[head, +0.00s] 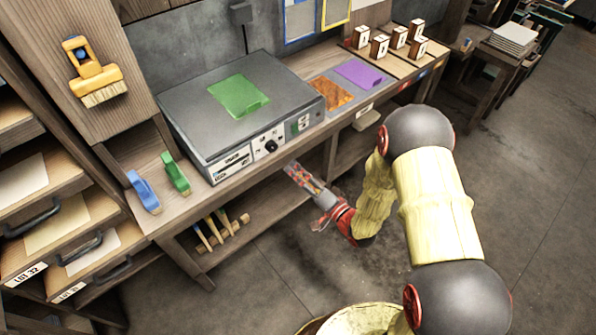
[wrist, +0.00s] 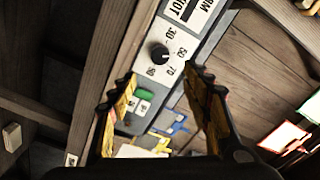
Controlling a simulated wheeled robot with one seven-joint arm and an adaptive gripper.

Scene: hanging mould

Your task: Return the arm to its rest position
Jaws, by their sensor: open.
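My arm, with pale yellow covers and dark joints, reaches in from the right of the head view. My gripper (head: 302,178) hangs in front of the workbench, just below and in front of the bench's front edge. In the wrist view my gripper (wrist: 162,90) shows its two fingers spread wide apart, with nothing between them. Beyond the fingers is the front panel of the grey hot plate, with its black dial (wrist: 159,53) and a green switch (wrist: 146,98).
The grey hot plate (head: 185,115) stands on the bench with a green sheet (head: 238,97) on top. A blue clip (head: 143,192) and green clip (head: 176,174) stand left of it. A purple sheet (head: 361,73) and wooden blocks (head: 379,46) lie right. Drawers (head: 75,225) line the left; floor is open at right.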

